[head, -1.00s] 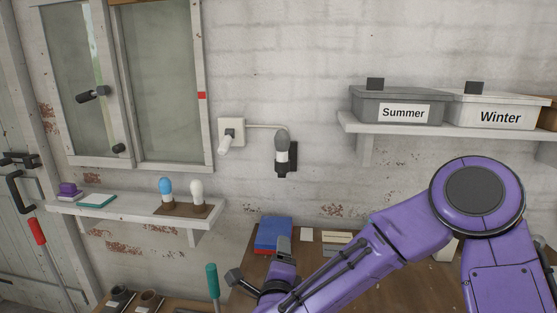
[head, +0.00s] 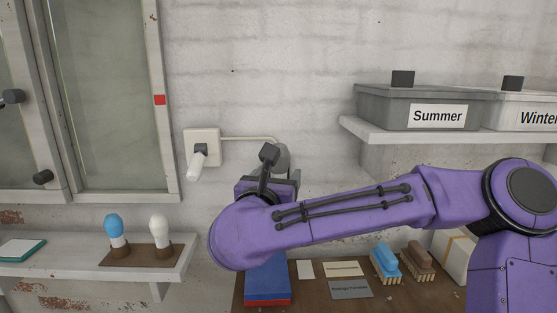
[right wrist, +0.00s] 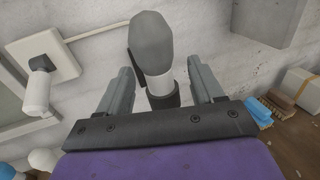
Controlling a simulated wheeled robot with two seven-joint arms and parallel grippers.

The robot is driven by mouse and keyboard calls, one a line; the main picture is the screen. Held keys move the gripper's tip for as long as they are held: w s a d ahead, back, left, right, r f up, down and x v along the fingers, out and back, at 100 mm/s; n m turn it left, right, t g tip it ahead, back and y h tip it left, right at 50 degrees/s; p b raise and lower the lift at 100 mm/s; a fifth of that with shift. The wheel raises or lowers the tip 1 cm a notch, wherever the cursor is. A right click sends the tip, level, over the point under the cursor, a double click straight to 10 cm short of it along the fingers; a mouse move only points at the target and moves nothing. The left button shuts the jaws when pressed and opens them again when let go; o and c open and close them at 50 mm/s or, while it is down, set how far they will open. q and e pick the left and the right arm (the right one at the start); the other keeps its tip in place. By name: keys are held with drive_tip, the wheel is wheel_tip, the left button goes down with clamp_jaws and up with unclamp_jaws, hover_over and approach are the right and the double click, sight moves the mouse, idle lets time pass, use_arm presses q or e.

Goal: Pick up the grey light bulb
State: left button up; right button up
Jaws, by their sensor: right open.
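The grey light bulb (right wrist: 151,42) has a grey glass and a white collar and stands upright in a dark wall socket (right wrist: 166,101). In the head view the bulb (head: 284,158) is mostly hidden behind my right gripper (head: 268,168). In the right wrist view my right gripper (right wrist: 160,68) is open. Its two fingers are on either side of the bulb's white collar, with a visible gap on each side, and the grey glass rises beyond the fingertips. My left gripper is not in view.
A white wall plate (head: 201,147) with a cable is left of the bulb. A shelf (head: 392,133) with Summer (head: 437,115) and Winter boxes is to the right. A blue bulb (head: 113,224) and a white bulb (head: 158,227) stand on a lower left shelf. Brushes (head: 388,262) lie on the table.

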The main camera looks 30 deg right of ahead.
sight(281, 170)
drive_tip(key=p+x, duration=0.2)
drive_tip(key=x, duration=0.2)
drive_tip(key=shift+w+d+f, duration=0.1)
drive_tip(key=shift+w+f, duration=0.05)
drive_tip(key=shift+w, duration=0.2)
drive_tip(key=shift+w+d, duration=0.1)
drive_tip(key=shift+d, duration=0.1)
drive_tip(key=shift+f, duration=0.1)
drive_tip(key=c, duration=1.1)
drive_tip(key=shift+o, duration=0.2)
wheel_tip(281, 170, up, 3)
drive_tip(key=shift+r, duration=0.1)
drive_tip(key=s+a+r+b, duration=0.2)
drive_tip(key=s+r+b, duration=0.3)
drive_tip(key=s+r, duration=0.5)
drive_tip(key=shift+s+b, duration=0.35)
drive_tip(key=shift+s, duration=1.7)
drive_tip(key=shift+f, duration=0.15)
